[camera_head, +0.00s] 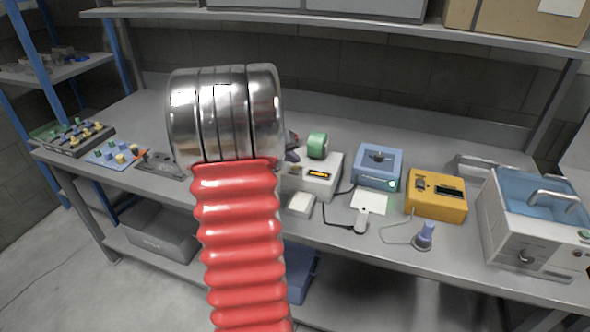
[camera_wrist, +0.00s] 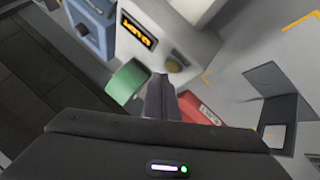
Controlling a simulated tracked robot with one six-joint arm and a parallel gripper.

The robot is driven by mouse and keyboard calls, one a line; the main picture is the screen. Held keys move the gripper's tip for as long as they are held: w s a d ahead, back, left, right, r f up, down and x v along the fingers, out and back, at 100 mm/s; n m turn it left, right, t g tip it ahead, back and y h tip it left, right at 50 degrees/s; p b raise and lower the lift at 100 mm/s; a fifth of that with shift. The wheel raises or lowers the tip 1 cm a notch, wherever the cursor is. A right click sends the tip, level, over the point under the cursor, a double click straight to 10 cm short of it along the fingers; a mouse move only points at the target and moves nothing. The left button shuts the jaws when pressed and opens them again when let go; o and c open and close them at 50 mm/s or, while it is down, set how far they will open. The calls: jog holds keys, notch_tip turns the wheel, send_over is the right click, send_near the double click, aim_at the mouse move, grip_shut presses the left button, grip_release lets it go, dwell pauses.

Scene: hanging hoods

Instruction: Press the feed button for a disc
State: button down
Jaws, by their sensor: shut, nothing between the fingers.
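A white device (camera_head: 322,178) with an orange-lit display stands on the bench in the head view. In the wrist view the same device (camera_wrist: 182,30) shows its display and a round brownish button (camera_wrist: 175,64). A green cylinder (camera_head: 318,145) is at the device's back; it also shows in the wrist view (camera_wrist: 126,82). My gripper (camera_wrist: 163,84) is shut and empty, its fingertips very close to the button. I cannot tell whether they touch it. In the head view my gripper (camera_head: 293,149) is mostly hidden. No disc can be made out.
A blue box (camera_head: 378,166), a yellow meter (camera_head: 436,194) and a white bath with a blue lid (camera_head: 535,222) stand to the right. A pale pad (camera_head: 300,204) lies in front of the device. Several blocks on trays (camera_head: 112,153) are at the left. A shelf (camera_head: 340,24) runs above.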

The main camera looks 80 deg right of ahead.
jog(key=shift+f, duration=0.15)
jog(key=shift+f, duration=0.2)
jog(key=shift+f, duration=0.45)
dwell(0.9)
jog(key=shift+r, duration=0.85)
notch_tip(320, 180, up, 5)
dwell(0.9)
dwell(0.8)
